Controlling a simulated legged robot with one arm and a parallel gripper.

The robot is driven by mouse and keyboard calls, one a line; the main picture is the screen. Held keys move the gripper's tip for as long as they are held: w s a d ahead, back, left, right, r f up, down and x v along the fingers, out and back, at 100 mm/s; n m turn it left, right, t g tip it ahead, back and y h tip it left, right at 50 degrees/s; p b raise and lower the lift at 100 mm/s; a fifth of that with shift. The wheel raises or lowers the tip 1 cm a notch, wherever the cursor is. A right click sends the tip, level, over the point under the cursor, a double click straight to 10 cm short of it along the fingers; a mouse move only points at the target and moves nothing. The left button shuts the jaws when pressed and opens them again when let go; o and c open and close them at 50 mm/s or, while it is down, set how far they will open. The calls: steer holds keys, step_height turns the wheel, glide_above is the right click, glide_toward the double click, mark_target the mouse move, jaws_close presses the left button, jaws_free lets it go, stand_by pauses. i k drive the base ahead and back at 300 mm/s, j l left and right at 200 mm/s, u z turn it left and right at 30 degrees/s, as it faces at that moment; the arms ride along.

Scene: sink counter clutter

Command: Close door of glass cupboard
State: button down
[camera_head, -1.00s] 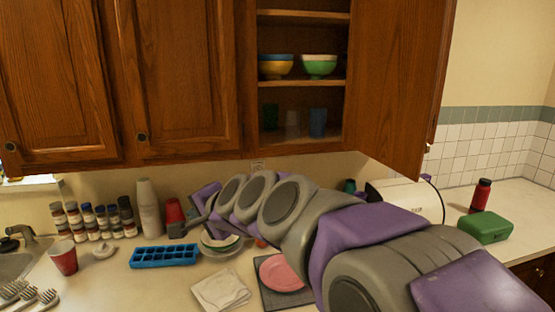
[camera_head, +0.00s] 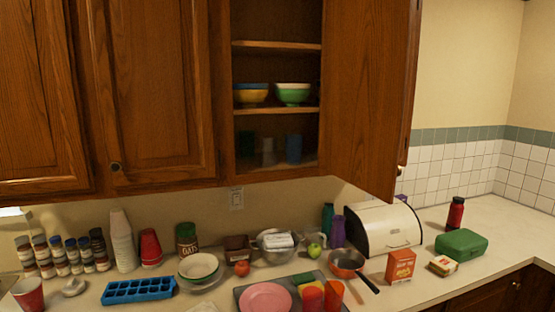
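The wooden cupboard (camera_head: 228,110) hangs on the wall, with its right compartment open to view. Its wooden door (camera_head: 370,90) is swung open on the right side, standing out toward me. A small knob (camera_head: 401,171) shows at the door's outer edge. Inside, bowls (camera_head: 292,95) stand on the middle shelf and a blue glass (camera_head: 293,148) stands with other glasses on the bottom shelf. My gripper and arm are out of view.
Below, the counter holds a white bread box (camera_head: 384,229), a pan (camera_head: 346,262), a red box (camera_head: 400,266), a green case (camera_head: 461,243) and a red bottle (camera_head: 455,213). Two closed cupboard doors (camera_head: 155,90) are at left. The space in front of the open door looks clear.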

mark_target(369, 44)
steer(key=l+u, duration=0.15)
steer(key=u, duration=0.2)
steer(key=l+u, duration=0.1)
steer(key=u, duration=0.25)
steer(key=l+u, duration=0.15)
steer(key=l, duration=0.3)
steer(key=l+u, duration=0.15)
steer(key=l, duration=0.3)
steer(key=k+l+u, duration=0.15)
steer(key=l, duration=0.3)
steer(key=l+u, duration=0.15)
steer(key=l, duration=0.3)
steer(key=k+l+u, duration=0.1)
steer(key=l, duration=0.3)
steer(key=k+l, duration=0.1)
steer(key=l, duration=0.2)
steer(key=k+l, duration=0.1)
steer(key=l, duration=0.25)
steer(key=k+l, duration=0.1)
steer(key=l, duration=0.2)
steer(key=k+l, duration=0.15)
steer(key=l, duration=0.15)
steer(key=i+l+z, duration=0.3)
steer(key=k+j, duration=0.05)
